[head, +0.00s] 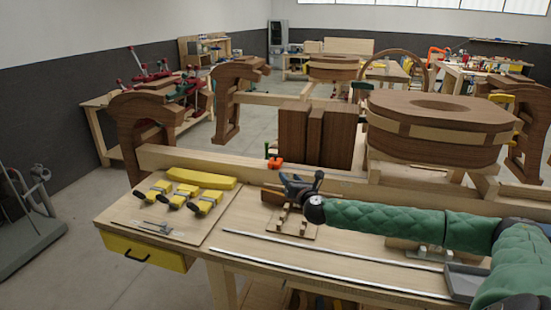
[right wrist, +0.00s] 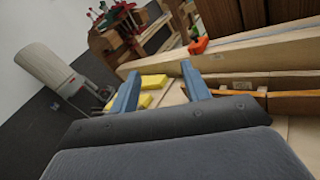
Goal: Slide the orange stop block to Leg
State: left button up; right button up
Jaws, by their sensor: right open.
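The orange stop block (head: 275,162) sits at the long wooden rail (head: 225,163), just left of the dark wood boards. In the right wrist view the block (right wrist: 198,46) shows beyond and slightly above the right-hand fingertip, with a visible gap. My right gripper (head: 292,183) reaches in from the right over the bench, on the near side of the rail. Its two blue fingers (right wrist: 160,72) are apart with nothing between them. I cannot read a mark saying Leg in either view. My left gripper is not in view.
Yellow clamps (head: 185,194) and a yellow block (head: 202,178) lie on a board at the bench's left end. Dark upright boards (head: 318,135) and a round wooden form (head: 440,125) stand behind the rail. Two metal strips (head: 330,262) lie along the front.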

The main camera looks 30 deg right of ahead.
aim_at(276, 163)
jog(key=i+l, duration=0.8)
